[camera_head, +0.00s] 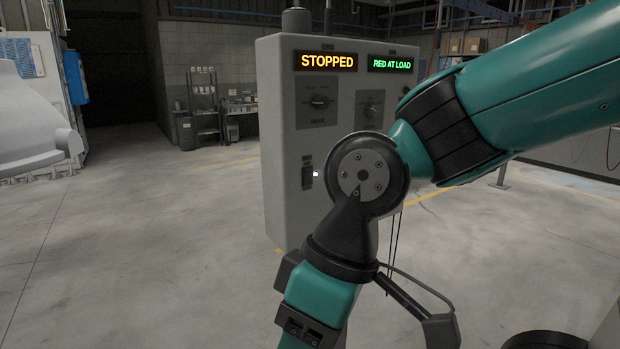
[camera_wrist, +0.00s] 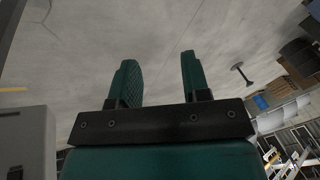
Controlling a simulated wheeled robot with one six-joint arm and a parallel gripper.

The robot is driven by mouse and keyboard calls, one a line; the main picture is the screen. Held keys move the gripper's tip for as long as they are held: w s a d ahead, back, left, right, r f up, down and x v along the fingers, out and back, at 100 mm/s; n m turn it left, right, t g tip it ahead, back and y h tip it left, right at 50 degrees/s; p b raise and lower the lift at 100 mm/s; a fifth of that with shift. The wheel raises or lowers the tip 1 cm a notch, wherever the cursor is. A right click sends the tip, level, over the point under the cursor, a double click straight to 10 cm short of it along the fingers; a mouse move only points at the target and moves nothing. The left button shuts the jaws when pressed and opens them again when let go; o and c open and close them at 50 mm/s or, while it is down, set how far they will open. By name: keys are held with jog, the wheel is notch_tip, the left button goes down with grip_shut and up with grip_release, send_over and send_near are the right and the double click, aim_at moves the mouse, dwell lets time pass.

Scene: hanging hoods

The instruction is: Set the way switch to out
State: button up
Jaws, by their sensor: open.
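A grey control box (camera_head: 280,140) stands in the middle of the head view. It has an orange display reading STOPPED and a green display reading RED AT LOAD. A dark left knob (camera_head: 319,102) sits under the first and a right knob (camera_head: 370,110) under the second. The labels are too small to read, so I cannot tell which control is the way switch. My gripper (camera_wrist: 158,75) is open and empty in the wrist view, over bare floor. My arm crosses the head view and hides the box's lower right front.
A pale grey car-like body (camera_head: 35,120) is at the left. A shelf rack (camera_head: 204,105) stands by the back wall. Floor left of the box is clear.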

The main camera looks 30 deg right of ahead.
jog(key=w, duration=0.1)
jog(key=m, duration=0.1)
jog(key=w+t, duration=0.1)
jog(key=shift+w+d+f+m+y, duration=0.1)
jog(key=shift+w+f+m+y, duration=0.2)
jog(key=shift+m+y, duration=0.1)
jog(key=c, duration=0.7)
jog(key=w+m+t, duration=0.1)
jog(key=w, duration=0.1)
jog(key=w+d+m+t+y+b, duration=0.1)
jog(key=w+m, duration=0.1)
jog(key=w+d+m+t, duration=0.1)
jog(key=w+m, duration=0.1)
jog(key=shift+w, duration=0.4)
grip_shut()
jog(key=w+d+r+m+t+h+b, duration=0.1)
jog(key=w+d+r+m+t+h, duration=0.1)
jog(key=w+d+m+t, duration=0.4)
jog(key=w+d+r+m+t+h+b, duration=0.1)
jog(key=w+d+m+t, duration=0.4)
jog(key=d+m, duration=0.6)
jog(key=w+d+r+h, duration=0.1)
jog(key=d+h, duration=0.1)
jog(key=d, duration=0.3)
jog(key=shift+d+r+m+t+b, duration=0.15)
jog(key=shift+r+m+t+b, duration=0.15)
jog(key=shift+m+t+b, duration=0.1)
jog(key=shift+w, duration=0.1)
